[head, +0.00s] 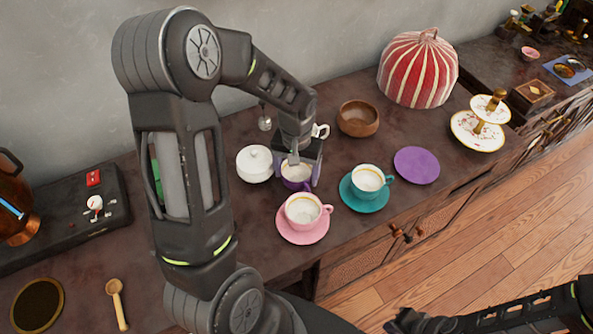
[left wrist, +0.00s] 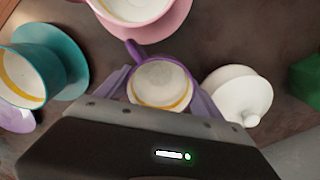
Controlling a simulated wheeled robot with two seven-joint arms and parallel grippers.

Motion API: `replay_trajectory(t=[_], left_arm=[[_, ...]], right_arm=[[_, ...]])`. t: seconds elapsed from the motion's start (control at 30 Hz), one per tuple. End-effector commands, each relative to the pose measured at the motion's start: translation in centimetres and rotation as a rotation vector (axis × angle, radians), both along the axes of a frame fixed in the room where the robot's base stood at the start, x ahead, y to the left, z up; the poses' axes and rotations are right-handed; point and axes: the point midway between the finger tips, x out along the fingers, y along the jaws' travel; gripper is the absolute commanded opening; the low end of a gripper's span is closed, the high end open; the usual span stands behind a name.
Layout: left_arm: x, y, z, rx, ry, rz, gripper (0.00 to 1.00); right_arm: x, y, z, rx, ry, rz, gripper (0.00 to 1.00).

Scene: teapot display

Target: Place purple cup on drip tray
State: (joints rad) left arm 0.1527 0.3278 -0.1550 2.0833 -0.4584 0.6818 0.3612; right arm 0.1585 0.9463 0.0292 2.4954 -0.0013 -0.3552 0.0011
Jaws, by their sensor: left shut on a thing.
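The purple cup (head: 296,185), white inside with a gold band, is between the fingers of my left gripper (head: 298,172). In the left wrist view the purple cup (left wrist: 160,84) sits upright between both fingers, its handle pointing up-left. My left gripper is shut on it. Whether the cup touches the counter is unclear. A round dark disc with a brass rim (head: 38,305), which looks like the drip tray, lies at the lower left, far from the cup. My right gripper (head: 405,320) is partly in view at the bottom right, away from the cups; its jaw opening is unclear.
A pink cup (head: 303,209) and teal cup (head: 368,179) on saucers stand close by. A white lidded pot (head: 254,164) is left of the purple cup. A purple saucer (head: 416,165) is empty. A wooden spoon (head: 117,304) lies beside the disc. A black machine (head: 65,222) is at left.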

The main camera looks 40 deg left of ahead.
Motion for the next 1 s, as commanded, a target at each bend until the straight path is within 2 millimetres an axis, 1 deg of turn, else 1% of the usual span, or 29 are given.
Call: replay_trajectory(t=[0.17, 0.3, 0.33, 0.4, 0.67, 0.8, 0.87, 1.0], left_arm=[[0.0, 0.0, 0.0, 0.0, -0.001, 0.0, 0.32], [0.0, 0.0, -0.5, 0.0, 0.0, 0.0, 0.32], [0.0, 0.0, -0.3, 0.0, 0.0, 0.0, 0.8], [0.0, 0.0, -0.3, 0.0, 0.0, 0.0, 0.85], [0.0, 0.0, -0.2, 0.0, 0.0, 0.0, 0.86], [0.0, 0.0, 0.3, 0.0, -0.001, 0.0, 0.86], [0.1, 0.0, 0.8, 0.001, -0.003, 0.001, 0.86], [0.1, 0.1, 3.0, 0.002, -0.006, 0.001, 0.86]], right_arm=[[0.0, 0.0, 0.0, 0.0, 0.0, 0.0, 0.0], [0.0, 0.0, -0.5, 0.0, 0.0, 0.0, 0.0], [0.0, 0.0, -0.3, 0.0, 0.0, 0.0, 0.0], [0.0, 0.0, -0.3, 0.0, 0.0, 0.0, 0.0], [0.0, 0.0, -0.2, 0.0, 0.0, 0.0, 0.0], [0.0, 0.0, 0.1, 0.0, 0.0, 0.0, 0.0], [0.0, 0.0, 0.0, 0.0, 0.0, 0.0, 0.0], [0.0, 0.0, 0.0, 0.0, 0.0, 0.0, 0.0]])
